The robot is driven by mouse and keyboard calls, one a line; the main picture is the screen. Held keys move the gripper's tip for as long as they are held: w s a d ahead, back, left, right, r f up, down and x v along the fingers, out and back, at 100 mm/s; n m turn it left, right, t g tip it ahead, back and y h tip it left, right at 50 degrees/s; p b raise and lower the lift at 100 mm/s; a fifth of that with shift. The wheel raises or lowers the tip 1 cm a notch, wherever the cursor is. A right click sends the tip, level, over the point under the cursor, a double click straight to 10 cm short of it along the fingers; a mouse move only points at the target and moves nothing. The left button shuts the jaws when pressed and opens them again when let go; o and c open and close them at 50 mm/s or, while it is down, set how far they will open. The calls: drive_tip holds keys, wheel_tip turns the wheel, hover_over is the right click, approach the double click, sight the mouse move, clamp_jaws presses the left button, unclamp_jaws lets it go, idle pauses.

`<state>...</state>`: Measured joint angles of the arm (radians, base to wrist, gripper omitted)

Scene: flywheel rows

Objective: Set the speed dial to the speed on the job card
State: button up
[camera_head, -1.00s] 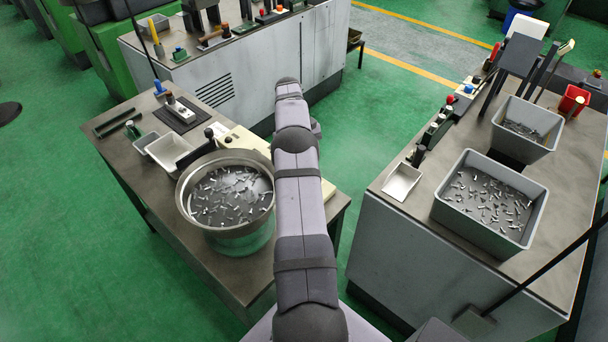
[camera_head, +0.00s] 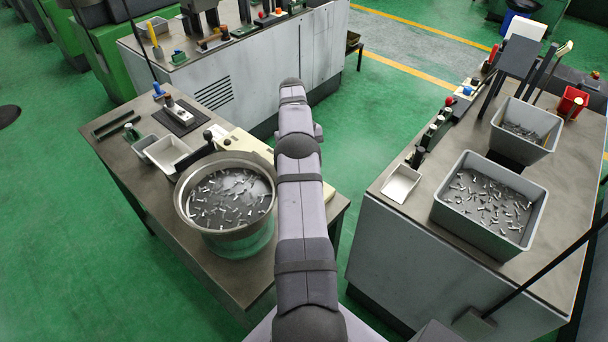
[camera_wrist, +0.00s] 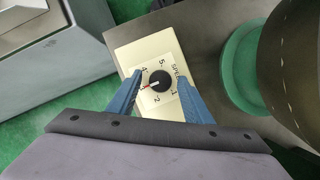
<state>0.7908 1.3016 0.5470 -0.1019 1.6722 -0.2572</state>
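The speed dial (camera_wrist: 161,80) is a round black knob on a white numbered plate, set on a cream panel (camera_wrist: 122,50). In the wrist view its red pointer aims to the lower left, between the 4 and the 2; no numeral is readable there. My gripper (camera_wrist: 159,77) is open, with one blue finger on each side of the knob. I cannot tell if the fingers touch it. In the head view the cream panel (camera_head: 246,142) lies on the left bench, partly behind my arm, which hides the dial. I cannot make out a job card.
A round metal bowl of small parts (camera_head: 184,211) stands beside the panel on the left bench (camera_head: 120,158). A white tray (camera_head: 166,151) and a dark lever block are behind it. The right bench (camera_head: 405,226) carries grey bins (camera_head: 470,224) of parts.

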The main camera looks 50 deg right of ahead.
wheel_tip(320, 180, up, 10)
idle(0.8)
idle(0.3)
